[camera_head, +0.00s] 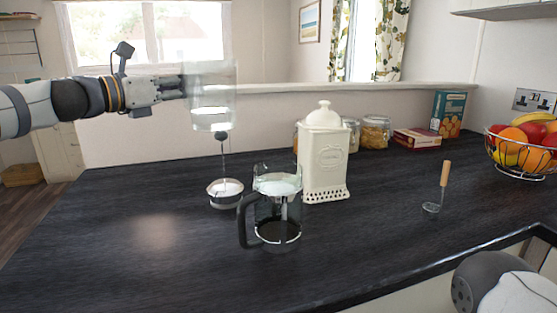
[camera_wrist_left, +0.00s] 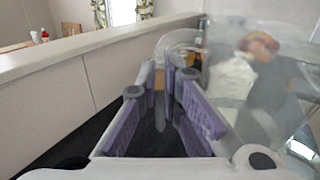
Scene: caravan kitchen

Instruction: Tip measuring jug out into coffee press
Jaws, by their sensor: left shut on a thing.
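The clear measuring jug (camera_head: 211,92) is held in the air at the left, roughly upright, with a paler band near its bottom that may be liquid. My left gripper (camera_head: 178,86) is shut on it from the left side. In the left wrist view the purple-padded fingers (camera_wrist_left: 166,95) are close together, and the see-through jug (camera_wrist_left: 235,75) fills the right side. The glass coffee press (camera_head: 277,212) stands open on the counter, lower and to the right of the jug, its dark handle facing left. Its plunger lid (camera_head: 225,188) stands apart, behind and left of it. My right gripper is out of view.
A white lidded canister (camera_head: 324,160) stands close behind the press. Jars (camera_head: 375,133), boxes (camera_head: 417,138), a fruit basket (camera_head: 520,150) and a wooden-handled scoop (camera_head: 443,180) are to the right. The dark counter (camera_head: 130,245) is clear at the front left.

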